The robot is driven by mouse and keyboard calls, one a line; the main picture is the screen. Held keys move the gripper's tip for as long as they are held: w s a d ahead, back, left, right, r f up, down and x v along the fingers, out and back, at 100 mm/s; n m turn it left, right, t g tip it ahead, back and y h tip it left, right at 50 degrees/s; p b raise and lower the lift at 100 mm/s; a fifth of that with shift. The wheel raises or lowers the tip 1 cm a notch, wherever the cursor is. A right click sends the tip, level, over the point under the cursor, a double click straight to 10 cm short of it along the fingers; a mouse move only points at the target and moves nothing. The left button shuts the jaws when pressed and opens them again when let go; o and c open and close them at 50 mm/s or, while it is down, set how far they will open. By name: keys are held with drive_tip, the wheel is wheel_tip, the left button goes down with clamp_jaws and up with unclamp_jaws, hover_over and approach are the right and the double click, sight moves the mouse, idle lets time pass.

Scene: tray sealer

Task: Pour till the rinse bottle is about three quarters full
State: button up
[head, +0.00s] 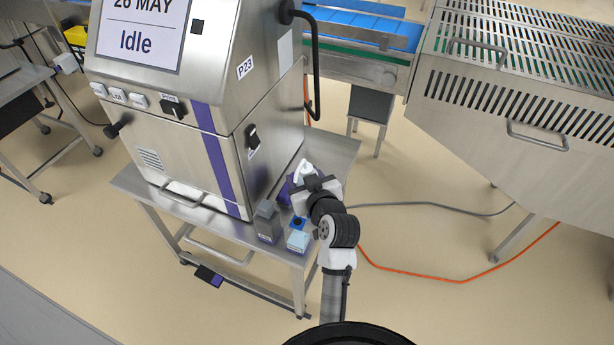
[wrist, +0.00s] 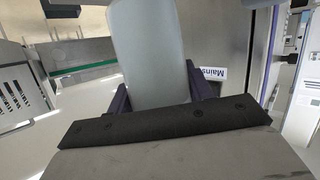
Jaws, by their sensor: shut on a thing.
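My gripper (head: 308,182) is over the right end of the steel stand, beside the printer cabinet. It is shut on a pale, whitish bottle (head: 304,168), whose narrow white top shows above the gripper in the head view. In the wrist view the pale bottle (wrist: 152,50) rises between two dark purple parts at its sides. No liquid level can be made out in it. I cannot tell whether this is the rinse bottle.
The printer cabinet (head: 180,150), its screen reading "Idle", fills most of the stand (head: 150,190). A black handle (head: 315,60) juts from its right side. A conveyor (head: 365,30) and a slotted steel hood (head: 530,70) are behind and right. A grey cable and orange hose cross the floor.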

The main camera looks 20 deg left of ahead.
drive_tip(key=w+n+t+b, duration=0.1)
drive_tip(key=b, duration=0.1)
drive_tip(key=shift+f+y+b, duration=0.1)
drive_tip(key=shift+y+b, duration=0.25)
drive_tip(key=shift+y, duration=0.05)
drive_tip(key=n+t+b, duration=0.1)
drive_tip(key=b, duration=0.2)
drive_tip(key=w+t+y+b, duration=0.1)
drive_tip(key=b, duration=0.3)
drive_tip(key=shift+w+r+n, duration=0.15)
drive_tip(key=shift+r+n, duration=0.15)
drive_tip(key=shift+n, duration=0.1)
drive_tip(key=t+b, duration=0.1)
drive_tip(key=b, duration=0.2)
drive_tip(key=shift+w+r+n+y, duration=0.25)
drive_tip(key=shift+n+y, duration=0.15)
drive_tip(key=shift+r, duration=0.1)
drive_tip(key=shift+w+d+r+n+t+y+b, duration=0.15)
drive_tip(key=shift+n+t+y+b, duration=0.5)
drive_tip(key=shift+b, duration=3.1)
drive_tip(key=shift+s+a+r+n+t+y+b, duration=0.15)
drive_tip(key=shift+n+y+b, duration=1)
drive_tip(key=shift+b, duration=2.55)
